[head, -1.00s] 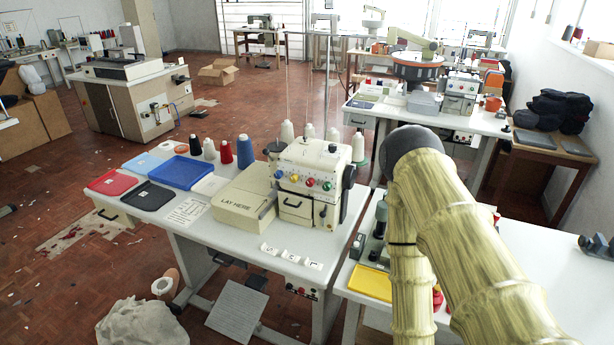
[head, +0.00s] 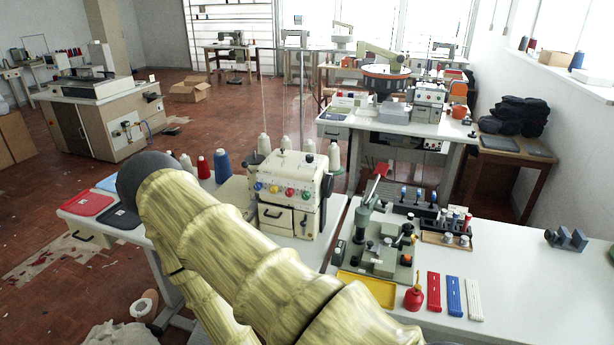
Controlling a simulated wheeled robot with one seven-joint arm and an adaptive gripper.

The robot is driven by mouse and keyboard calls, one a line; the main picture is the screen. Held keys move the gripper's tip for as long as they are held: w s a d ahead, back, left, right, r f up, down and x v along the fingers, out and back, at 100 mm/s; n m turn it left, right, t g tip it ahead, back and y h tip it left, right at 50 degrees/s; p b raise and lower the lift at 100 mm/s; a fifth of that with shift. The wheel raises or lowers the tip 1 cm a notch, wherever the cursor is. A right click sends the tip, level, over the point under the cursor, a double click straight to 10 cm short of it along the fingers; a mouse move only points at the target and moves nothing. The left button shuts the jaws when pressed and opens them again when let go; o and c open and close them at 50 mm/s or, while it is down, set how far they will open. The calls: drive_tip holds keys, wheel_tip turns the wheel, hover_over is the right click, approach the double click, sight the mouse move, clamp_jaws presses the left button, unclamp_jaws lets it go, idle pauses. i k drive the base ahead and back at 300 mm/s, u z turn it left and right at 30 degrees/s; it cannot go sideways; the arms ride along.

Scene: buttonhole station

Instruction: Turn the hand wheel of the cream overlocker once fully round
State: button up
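The cream overlocker (head: 290,191) stands on the white table at mid-picture, with a row of coloured dials on its front. Its dark hand wheel (head: 326,186) is on the right side of the machine, seen nearly edge-on. Nothing touches the wheel. My bamboo-patterned arm crosses the lower left and hides much of the overlocker's table. My gripper is out of view.
Right of the overlocker, another white table (head: 520,262) holds a green-grey machine (head: 382,245), a yellow tray (head: 367,290), a red oil can (head: 413,297) and coloured strips. Thread cones (head: 221,166) stand behind my arm. A wooden table (head: 513,157) bears dark cloth.

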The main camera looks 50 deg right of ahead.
sight(328, 182)
drive_tip(key=k, duration=0.5)
drive_tip(key=z, duration=1.15)
drive_tip(key=i, duration=0.4)
drive_tip(key=z, duration=0.05)
